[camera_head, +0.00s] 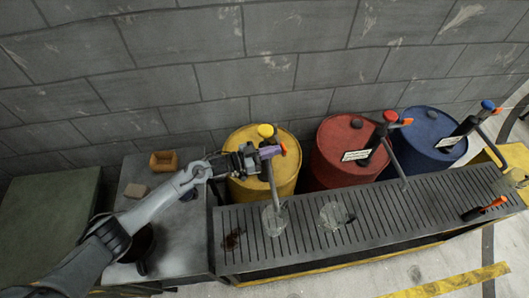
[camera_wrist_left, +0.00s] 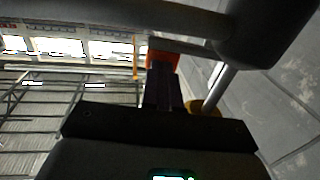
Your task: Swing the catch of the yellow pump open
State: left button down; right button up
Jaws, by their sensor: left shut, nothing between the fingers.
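The yellow pump stands on the yellow drum (camera_head: 281,181), with a yellow knob (camera_head: 265,130) on top and a grey spout pipe (camera_head: 272,185) reaching down to the grated bench. Its orange catch (camera_head: 284,148) shows just beyond my left fingertips. My left gripper (camera_head: 270,152) reaches in from the left beside the pump head, with purple fingers shut and empty. In the left wrist view the shut fingers (camera_wrist_left: 163,88) point at the orange catch (camera_wrist_left: 163,58). I cannot tell whether they touch it. The gripper hides part of the pump body. My right gripper is not in view.
A red drum (camera_head: 335,165) and a blue drum (camera_head: 425,140) with similar pumps stand to the right. Two clear glass vessels (camera_head: 274,220) (camera_head: 333,215) stand on the grate (camera_head: 390,220). A black-and-orange tool (camera_head: 485,208) lies at right. A block wall is behind.

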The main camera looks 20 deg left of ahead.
pick_arm(q)
jog(key=shift+w+d, duration=0.1)
dwell(0.3)
jog(key=shift+w+d+n+t+y+p, duration=0.4)
jog(key=shift+d+n+t+y+p, duration=0.35)
jog(key=shift+t+y+p, duration=0.2)
jog(key=shift+a, duration=0.1)
